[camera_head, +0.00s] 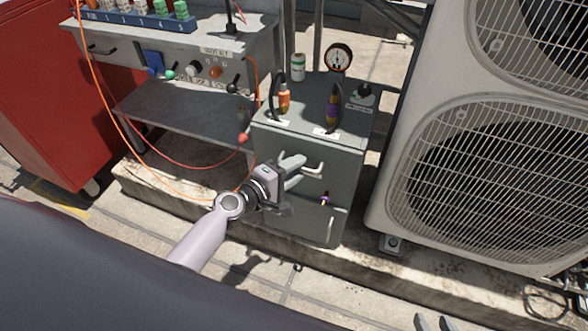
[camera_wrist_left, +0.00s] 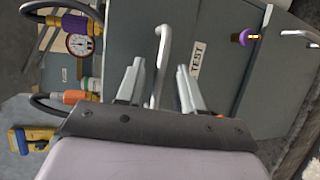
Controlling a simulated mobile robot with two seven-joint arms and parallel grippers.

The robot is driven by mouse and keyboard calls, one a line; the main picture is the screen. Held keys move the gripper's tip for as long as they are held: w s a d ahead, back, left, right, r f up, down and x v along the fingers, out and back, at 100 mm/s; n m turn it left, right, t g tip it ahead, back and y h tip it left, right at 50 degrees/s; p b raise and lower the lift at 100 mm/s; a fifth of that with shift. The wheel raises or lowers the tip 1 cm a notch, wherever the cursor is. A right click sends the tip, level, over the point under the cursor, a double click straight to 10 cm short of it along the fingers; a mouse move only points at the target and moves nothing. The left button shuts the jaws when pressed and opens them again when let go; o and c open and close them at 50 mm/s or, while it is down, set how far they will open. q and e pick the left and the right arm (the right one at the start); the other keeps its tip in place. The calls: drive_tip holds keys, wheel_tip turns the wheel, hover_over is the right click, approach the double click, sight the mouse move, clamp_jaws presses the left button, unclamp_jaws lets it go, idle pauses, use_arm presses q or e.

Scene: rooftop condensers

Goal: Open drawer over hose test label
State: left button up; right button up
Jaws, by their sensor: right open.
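A grey cabinet (camera_head: 300,215) stands in the middle of the head view. Its upper drawer handle (camera_wrist_left: 163,50), a pale bar, lies between the two fingers of my left gripper (camera_wrist_left: 160,85) in the left wrist view. The fingers are apart, with a gap on each side of the bar. A white label reading TEST (camera_wrist_left: 197,60) is just below this handle on the cabinet front. My right gripper (camera_head: 434,322) is open and empty at the bottom edge.
A lower handle (camera_wrist_left: 298,33) has a purple knob (camera_wrist_left: 243,37) beside it. A gauge (camera_head: 338,57), a canister (camera_head: 298,66) and hose fittings stand on the cabinet top. A workbench (camera_head: 160,105) with orange hoses is left, a condenser (camera_head: 480,160) right.

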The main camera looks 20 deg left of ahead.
use_arm(q)
drive_tip(key=shift+c, duration=0.4)
clamp_jaws()
idle(1.0)
